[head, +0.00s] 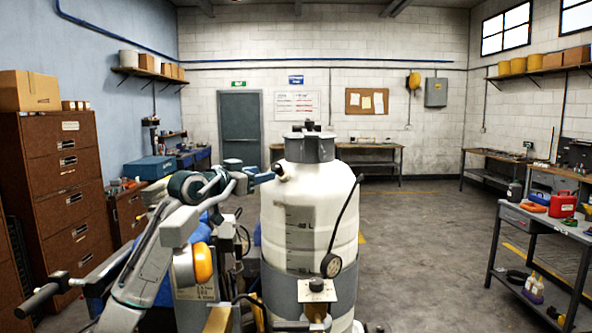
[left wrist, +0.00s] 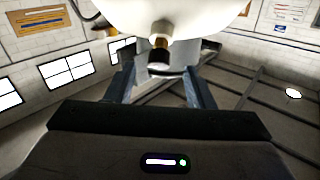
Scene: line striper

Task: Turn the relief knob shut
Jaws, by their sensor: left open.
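The white tank (head: 308,205) stands upright in the middle of the head view. A small dark knob (head: 279,170) sticks out from its left shoulder. In the left wrist view it is a black knob (left wrist: 158,58) on a brass stem below the white tank wall; I take it for the relief knob. My left gripper (head: 264,176) is beside the knob, pointing at the tank. Its two fingers are apart in the left wrist view (left wrist: 158,80), with the knob between or just beyond the tips; I cannot tell contact. My right gripper is not in view.
A grey bench (head: 540,222) stands at right, brown drawers (head: 65,185) at left. The floor (head: 430,250) right of the tank is clear.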

